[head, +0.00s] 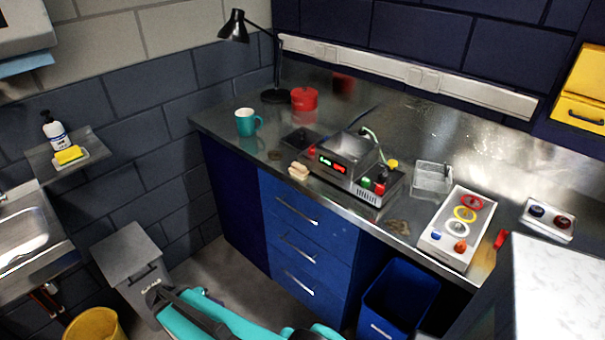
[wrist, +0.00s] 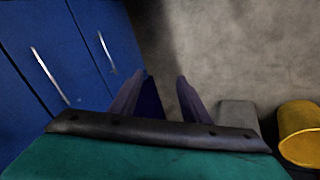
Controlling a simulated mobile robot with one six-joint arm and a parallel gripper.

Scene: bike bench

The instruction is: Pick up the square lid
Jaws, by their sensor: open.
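A flat dark square piece (head: 301,140) lies on the metal bench, left of the control box; it looks like the square lid, but I cannot tell for sure. A clear square container (head: 432,179) stands on the bench, right of the box. My gripper (wrist: 158,83) is open and empty in the wrist view, its two dark fingers apart over the grey floor beside the blue drawers. It is far from the bench top. In the head view my teal arm shows at the bottom, and the fingertips cannot be made out.
The bench (head: 400,228) also holds a teal mug (head: 246,122), red pot (head: 304,99), black lamp (head: 234,27), control box (head: 345,158) and a tray of coloured rings (head: 457,230). A grey bin (head: 128,262), yellow bucket (head: 95,326) and blue bin (head: 400,292) stand on the floor.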

